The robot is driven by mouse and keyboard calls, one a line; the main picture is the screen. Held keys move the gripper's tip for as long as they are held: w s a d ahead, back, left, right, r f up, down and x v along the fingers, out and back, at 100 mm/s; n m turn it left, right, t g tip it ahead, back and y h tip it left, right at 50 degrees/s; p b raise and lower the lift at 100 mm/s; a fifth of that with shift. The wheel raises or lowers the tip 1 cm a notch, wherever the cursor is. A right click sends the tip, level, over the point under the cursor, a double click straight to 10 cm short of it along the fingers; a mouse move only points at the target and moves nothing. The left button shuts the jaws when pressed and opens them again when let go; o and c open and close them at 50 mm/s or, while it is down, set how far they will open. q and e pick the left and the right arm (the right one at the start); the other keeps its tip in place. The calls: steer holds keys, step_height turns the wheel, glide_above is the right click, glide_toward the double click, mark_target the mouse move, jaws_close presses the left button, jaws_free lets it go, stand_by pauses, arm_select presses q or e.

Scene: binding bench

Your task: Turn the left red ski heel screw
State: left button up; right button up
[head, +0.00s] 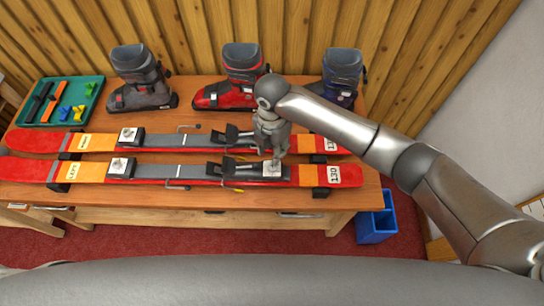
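The left red ski (210,171) is the nearer of two red and yellow skis lying across the bench, with a "LEFT" label near its left end and "130" at its right end. Its heel piece (272,171), with a pale top plate, sits right of the middle. My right gripper (277,160) points down at this heel piece, its fingertips at or just above the plate. The heel screw is too small or hidden under the fingers to make out. I cannot tell whether the fingers are open or shut, or whether they touch.
The other ski (100,142) lies behind, parallel. A grey boot (140,85), a red boot (225,92) and a dark blue boot (343,70) stand along the back. A green tray (98,82) holds small parts at far left. A blue bin (377,225) stands on the floor.

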steer(key=shift+r, duration=1.55)
